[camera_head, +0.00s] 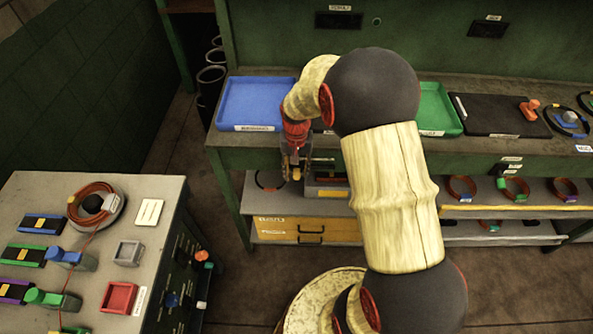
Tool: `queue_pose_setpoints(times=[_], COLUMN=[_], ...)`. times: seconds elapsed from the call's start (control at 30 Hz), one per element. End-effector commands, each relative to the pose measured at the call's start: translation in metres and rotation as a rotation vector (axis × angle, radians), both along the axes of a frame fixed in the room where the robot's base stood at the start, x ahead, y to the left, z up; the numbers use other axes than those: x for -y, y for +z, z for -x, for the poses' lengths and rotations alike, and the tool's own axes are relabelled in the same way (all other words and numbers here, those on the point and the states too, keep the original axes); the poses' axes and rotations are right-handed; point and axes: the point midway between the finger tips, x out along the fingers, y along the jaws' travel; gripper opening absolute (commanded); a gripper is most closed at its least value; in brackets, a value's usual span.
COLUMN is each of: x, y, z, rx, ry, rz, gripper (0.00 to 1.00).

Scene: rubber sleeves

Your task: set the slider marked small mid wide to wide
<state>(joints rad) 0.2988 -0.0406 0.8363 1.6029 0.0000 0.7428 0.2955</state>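My arm reaches away from me across the middle of the view. My gripper (295,172) points down in front of the green bench's front edge, below the blue tray. Its fingers are small and partly dark in this view, so I cannot tell whether they are open or shut. Something yellow-orange shows at the fingertips; I cannot tell if it is held, behind them or part of the gripper. I cannot pick out the slider marked small mid wide. No such marking is readable, and my arm hides part of the bench front.
The green bench (470,150) carries a blue tray (255,100), a green tray (437,108) and a black board (500,117). Shelves below hold ringed items and a wooden drawer (283,228). A grey table (110,240) at left has controls on its side (180,290). Floor between is clear.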

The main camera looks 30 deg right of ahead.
Motion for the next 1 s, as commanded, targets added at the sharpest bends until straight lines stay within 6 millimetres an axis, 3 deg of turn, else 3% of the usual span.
queue_pose_setpoints(times=[0.7, 1.0], x=[0.0002, 0.0001], y=[0.0004, 0.0005], z=[0.0001, 0.0002], rx=[0.000, 0.000], ry=[0.000, -0.001], rz=[0.000, 0.000], gripper=[0.00, 0.00])
